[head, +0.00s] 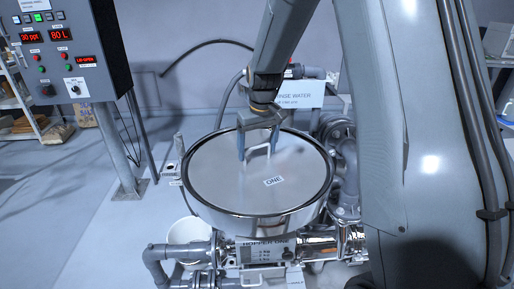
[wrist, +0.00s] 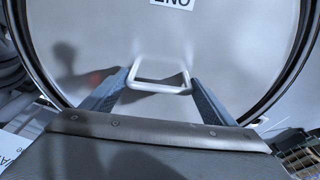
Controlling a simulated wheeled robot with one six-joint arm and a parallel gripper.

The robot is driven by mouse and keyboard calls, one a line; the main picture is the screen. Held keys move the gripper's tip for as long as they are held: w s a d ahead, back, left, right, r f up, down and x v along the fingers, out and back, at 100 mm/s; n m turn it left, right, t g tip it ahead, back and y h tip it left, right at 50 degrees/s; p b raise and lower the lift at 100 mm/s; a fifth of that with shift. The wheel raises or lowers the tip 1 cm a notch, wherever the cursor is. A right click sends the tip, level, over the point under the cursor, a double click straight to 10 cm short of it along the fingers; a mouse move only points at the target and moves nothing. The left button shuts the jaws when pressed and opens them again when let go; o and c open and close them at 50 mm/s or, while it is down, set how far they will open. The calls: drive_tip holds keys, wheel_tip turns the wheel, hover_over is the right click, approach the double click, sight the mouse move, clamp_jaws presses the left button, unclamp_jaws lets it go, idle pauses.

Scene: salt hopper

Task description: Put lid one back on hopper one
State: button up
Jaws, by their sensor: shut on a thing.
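Lid one (head: 215,170) is a round, shiny grey disc with a dark edge and a label reading ONE. It lies over the mouth of hopper one (head: 262,224), a steel vessel whose plate reads HOPPER ONE. I cannot tell whether the lid's edge rests on the rim all round. My gripper (head: 257,153) reaches down from above and is shut on the lid's handle (head: 258,152). In the wrist view, the lid (wrist: 225,45) fills the picture, and the pale handle (wrist: 160,88) spans between the two fingers of my gripper (wrist: 160,80).
A control panel (head: 67,45) on a post stands at the left. A rinse water sign (head: 297,95) and hoses are behind the hopper. Pipes (head: 185,250) and a white bucket (head: 190,232) sit in front and to the left. Open floor lies at the left.

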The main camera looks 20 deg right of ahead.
drive_tip(key=o, duration=2.1)
drive_tip(key=shift+f, duration=0.1)
